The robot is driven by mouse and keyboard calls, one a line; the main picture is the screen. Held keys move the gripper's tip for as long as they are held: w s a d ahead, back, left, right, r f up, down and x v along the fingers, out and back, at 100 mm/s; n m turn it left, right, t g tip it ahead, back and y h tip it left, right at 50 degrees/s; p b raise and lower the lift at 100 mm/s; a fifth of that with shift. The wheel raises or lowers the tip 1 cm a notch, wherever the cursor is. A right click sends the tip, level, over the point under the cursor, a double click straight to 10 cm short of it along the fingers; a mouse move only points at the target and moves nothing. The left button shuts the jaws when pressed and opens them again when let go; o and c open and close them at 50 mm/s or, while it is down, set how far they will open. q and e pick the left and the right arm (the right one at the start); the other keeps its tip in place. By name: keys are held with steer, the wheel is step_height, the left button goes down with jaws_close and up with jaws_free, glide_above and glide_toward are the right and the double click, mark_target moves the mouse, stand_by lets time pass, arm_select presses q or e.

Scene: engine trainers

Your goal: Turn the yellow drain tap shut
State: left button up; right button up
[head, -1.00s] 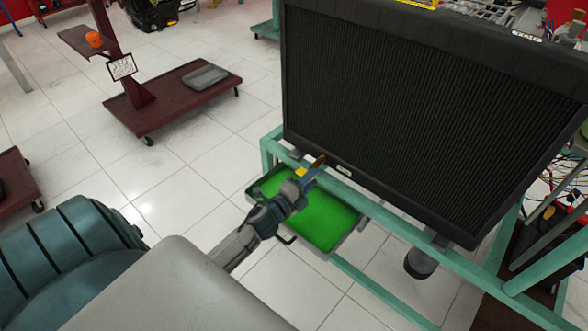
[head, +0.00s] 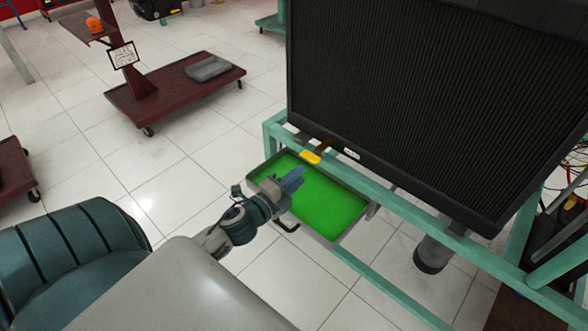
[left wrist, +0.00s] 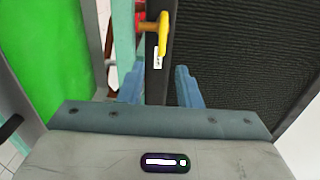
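The yellow drain tap (head: 311,157) sits on a short brass fitting (head: 323,146) at the lower edge of the black radiator (head: 420,100). In the left wrist view the yellow handle (left wrist: 163,38) appears to lie across the brass fitting (left wrist: 147,25). My left gripper (head: 294,178) is in front of and below the tap, apart from it, above the green tray. The left wrist view shows its two blue fingers (left wrist: 160,80) spread with nothing between them, the handle beyond their tips. My right gripper is not in view.
A tray of green liquid (head: 335,232) lies under the tap. A dark red wheeled stand (head: 170,100) is at upper left. Open tiled floor lies left of the tray.

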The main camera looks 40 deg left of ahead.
arm_select(q)
steer(key=shift+s, duration=0.35)
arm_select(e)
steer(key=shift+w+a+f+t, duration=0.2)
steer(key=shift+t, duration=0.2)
